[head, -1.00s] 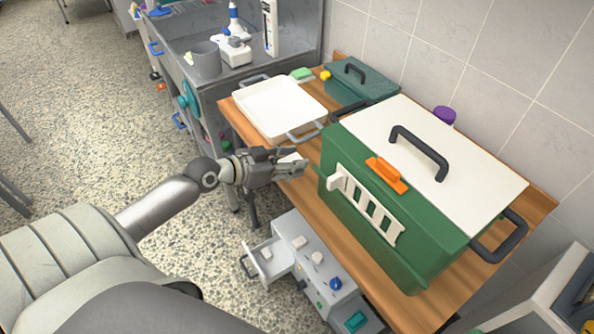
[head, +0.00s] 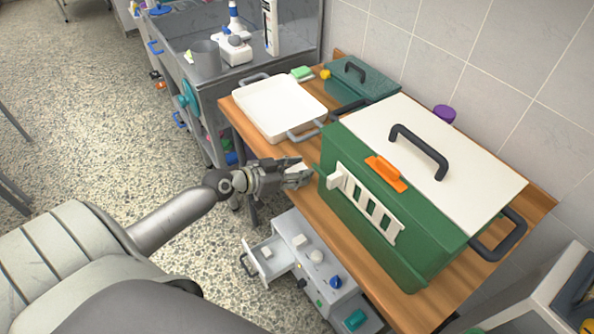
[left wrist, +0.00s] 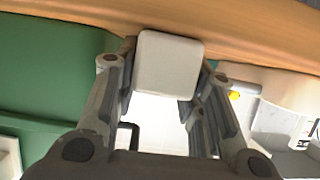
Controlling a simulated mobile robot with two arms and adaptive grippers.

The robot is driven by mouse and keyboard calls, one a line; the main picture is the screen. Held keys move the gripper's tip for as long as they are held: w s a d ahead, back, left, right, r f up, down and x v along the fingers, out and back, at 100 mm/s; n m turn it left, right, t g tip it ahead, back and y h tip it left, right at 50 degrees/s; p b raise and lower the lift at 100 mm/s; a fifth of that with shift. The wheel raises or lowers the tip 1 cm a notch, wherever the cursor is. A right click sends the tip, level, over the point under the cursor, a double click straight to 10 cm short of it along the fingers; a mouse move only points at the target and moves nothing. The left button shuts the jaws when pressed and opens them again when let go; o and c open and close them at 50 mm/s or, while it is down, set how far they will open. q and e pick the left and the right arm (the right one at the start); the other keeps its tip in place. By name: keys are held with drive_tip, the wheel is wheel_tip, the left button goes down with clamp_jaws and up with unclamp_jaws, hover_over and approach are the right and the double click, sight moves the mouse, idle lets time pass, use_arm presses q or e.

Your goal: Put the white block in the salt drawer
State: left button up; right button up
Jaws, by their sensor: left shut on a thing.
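The white block (left wrist: 168,64) is between the fingers of my left gripper (head: 298,174), which is shut on it. In the head view the gripper is at the near edge of the wooden table, left of the green box (head: 400,262). Below the table a grey drawer unit (head: 315,262) has one small drawer (head: 264,258) pulled open, with a pale object visible in it. No salt label is legible. The gripper is above the drawer and apart from it. My right gripper is not in view.
A white tray (head: 280,108) and a lidded teal box (head: 360,83) stand on the table behind the gripper. White and blue knobs (head: 335,282) sit on top of the drawer unit. Open floor lies to the left.

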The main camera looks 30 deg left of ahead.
use_arm(q)
drive_tip(key=o, duration=1.1)
drive_tip(key=shift+o, duration=0.2)
drive_tip(key=shift+r, duration=0.1)
drive_tip(key=b+v, duration=0.2)
drive_tip(key=v, duration=1)
drive_tip(key=shift+b, duration=0.35)
